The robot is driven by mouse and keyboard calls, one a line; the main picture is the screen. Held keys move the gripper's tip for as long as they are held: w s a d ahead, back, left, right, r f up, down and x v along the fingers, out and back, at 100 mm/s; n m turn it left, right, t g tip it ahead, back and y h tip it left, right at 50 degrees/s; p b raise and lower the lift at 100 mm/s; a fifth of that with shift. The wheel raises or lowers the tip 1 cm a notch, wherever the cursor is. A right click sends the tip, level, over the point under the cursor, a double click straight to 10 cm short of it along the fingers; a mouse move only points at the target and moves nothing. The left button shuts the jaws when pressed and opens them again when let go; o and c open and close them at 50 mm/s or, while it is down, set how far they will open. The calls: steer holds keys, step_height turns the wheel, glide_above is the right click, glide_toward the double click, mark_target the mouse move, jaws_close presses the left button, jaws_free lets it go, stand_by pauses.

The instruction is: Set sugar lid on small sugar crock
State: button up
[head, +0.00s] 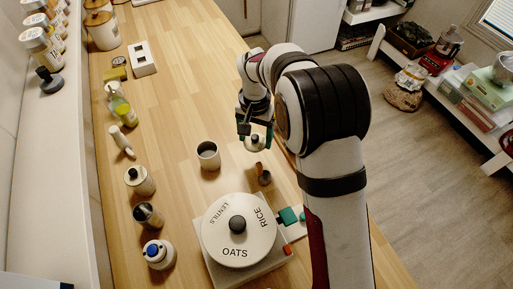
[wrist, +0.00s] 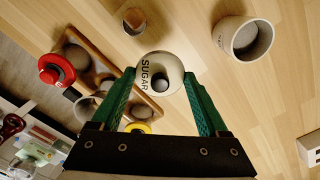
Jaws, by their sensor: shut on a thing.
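The sugar lid (wrist: 153,66) is a small pale round disc marked SUGAR with a dark knob. My gripper (wrist: 172,85) is shut on it, its green fingers at either side. In the head view my gripper (head: 255,125) holds the lid (head: 256,141) above the counter. An open, empty-looking grey-white crock (head: 208,158), which seems to be the small sugar crock, stands upright to the left of the gripper. It also shows at the upper right of the wrist view (wrist: 228,38), apart from the lid. I cannot read a label on it.
A small brown item (head: 264,177) stands near the crock. A large round lid marked OATS, RICE and LENTILS (head: 238,252) lies nearer me. Jars and bottles (head: 140,180) line the counter's left side. A wooden tray (wrist: 101,60) with several items lies left in the wrist view.

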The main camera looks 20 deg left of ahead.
steer(key=s+a+r, duration=0.2)
steer(key=s+a, duration=0.1)
steer(key=a, duration=0.3)
steer(key=s+a+r, duration=0.2)
steer(key=a+r, duration=0.1)
steer(key=a, duration=0.3)
step_height(320, 180, down, 6)
steer(key=shift+a+f, duration=0.15)
steer(key=shift+f, duration=0.05)
steer(key=shift+f, duration=0.4)
stand_by(1.3)
steer(key=o, duration=1.2)
steer(key=shift+r, duration=3.5)
